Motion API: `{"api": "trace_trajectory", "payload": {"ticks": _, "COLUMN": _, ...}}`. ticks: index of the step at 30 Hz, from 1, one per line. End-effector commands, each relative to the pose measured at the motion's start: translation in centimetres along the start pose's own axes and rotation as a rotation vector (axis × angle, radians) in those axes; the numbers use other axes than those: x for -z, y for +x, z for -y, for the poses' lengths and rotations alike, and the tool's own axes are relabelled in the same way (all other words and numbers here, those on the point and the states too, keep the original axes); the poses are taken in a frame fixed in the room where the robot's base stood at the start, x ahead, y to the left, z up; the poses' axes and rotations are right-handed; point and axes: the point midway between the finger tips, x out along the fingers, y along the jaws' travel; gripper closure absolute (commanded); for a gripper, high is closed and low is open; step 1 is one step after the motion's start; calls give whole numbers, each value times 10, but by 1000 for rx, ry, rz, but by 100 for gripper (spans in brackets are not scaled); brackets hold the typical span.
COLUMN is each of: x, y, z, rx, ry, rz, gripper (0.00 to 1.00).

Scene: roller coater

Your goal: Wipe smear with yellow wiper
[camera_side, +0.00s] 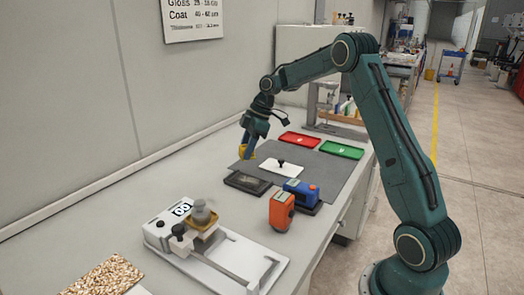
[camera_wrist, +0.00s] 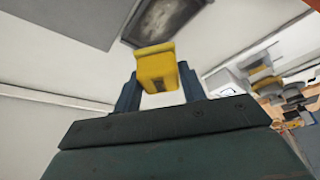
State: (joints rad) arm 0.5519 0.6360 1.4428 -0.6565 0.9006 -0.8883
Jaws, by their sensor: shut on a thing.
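My gripper (camera_side: 247,147) is shut on the yellow wiper (camera_side: 246,152), above the far left part of the grey mat. In the wrist view the yellow wiper (camera_wrist: 157,68) sits between the two blue fingers of my gripper (camera_wrist: 158,88). A dark framed plate (camera_side: 247,184) lies at the mat's near left edge, nearer the camera than the wiper. It seems to be the dark-rimmed panel (camera_wrist: 163,17) at the top of the wrist view, with a mottled grey face. I cannot make out a distinct smear.
On or by the grey mat (camera_side: 325,171) are a white plate with a black knob (camera_side: 281,169), a red tray (camera_side: 300,140) and a green tray (camera_side: 341,150). Blue (camera_side: 301,192) and orange (camera_side: 281,211) devices and a white coater machine (camera_side: 215,245) stand nearer the camera.

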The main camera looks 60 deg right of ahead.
Motion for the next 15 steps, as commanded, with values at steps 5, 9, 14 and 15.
{"api": "trace_trajectory", "payload": {"ticks": 5, "x": -8, "y": -3, "z": -6, "rx": -22, "ry": 51, "rz": 0, "gripper": 77}}
{"api": "trace_trajectory", "payload": {"ticks": 9, "x": -9, "y": -2, "z": -5, "rx": -21, "ry": 51, "rz": -1, "gripper": 77}}
{"api": "trace_trajectory", "payload": {"ticks": 14, "x": -12, "y": 6, "z": -5, "rx": -19, "ry": 49, "rz": -1, "gripper": 77}}
{"api": "trace_trajectory", "payload": {"ticks": 15, "x": -13, "y": 10, "z": -5, "rx": -18, "ry": 49, "rz": -1, "gripper": 77}}
